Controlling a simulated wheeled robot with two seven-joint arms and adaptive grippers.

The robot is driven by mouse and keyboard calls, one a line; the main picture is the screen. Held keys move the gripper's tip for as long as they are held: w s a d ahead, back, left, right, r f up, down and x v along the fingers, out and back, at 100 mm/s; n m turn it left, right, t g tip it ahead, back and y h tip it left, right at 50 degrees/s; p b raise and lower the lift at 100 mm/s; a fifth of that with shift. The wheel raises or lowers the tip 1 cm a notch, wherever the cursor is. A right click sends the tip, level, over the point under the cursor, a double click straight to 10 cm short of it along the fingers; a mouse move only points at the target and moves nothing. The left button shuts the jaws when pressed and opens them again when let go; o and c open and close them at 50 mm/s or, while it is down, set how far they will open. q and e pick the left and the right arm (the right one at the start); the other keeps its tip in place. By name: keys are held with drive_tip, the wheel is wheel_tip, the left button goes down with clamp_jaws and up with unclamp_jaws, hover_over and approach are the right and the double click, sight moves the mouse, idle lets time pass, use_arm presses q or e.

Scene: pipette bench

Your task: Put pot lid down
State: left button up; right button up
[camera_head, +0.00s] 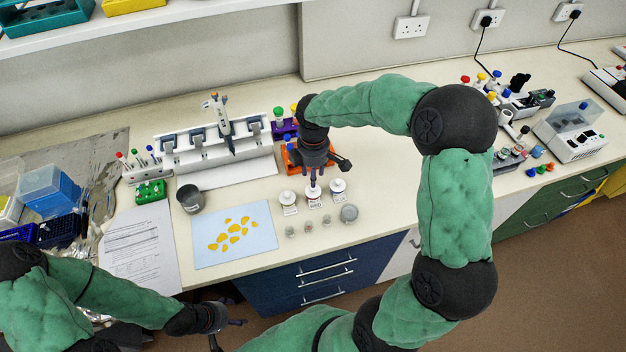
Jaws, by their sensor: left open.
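Three small white labelled pots stand in a row on the bench: a left pot (289,203), a middle pot (313,200) and a right pot (339,192). Pale round tops show on them, but I cannot tell whether each is a separate lid. My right gripper (314,178) points down at the middle pot, its narrow fingers close above or on its top. Whether it grips a lid is too small to tell. My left gripper (227,332) is open at the bottom of the view, in front of the bench and away from the pots.
Small dishes (308,228) and a grey round container (349,213) stand before the pots. To the left are a blue sheet (205,254) with yellow pieces, a dark cup (190,198) and a pipette stand (190,158). An orange rack (290,160) is behind my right gripper.

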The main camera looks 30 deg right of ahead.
wheel_tip(320, 180, up, 6)
drive_tip(key=shift+p, duration=0.4)
idle(0.3)
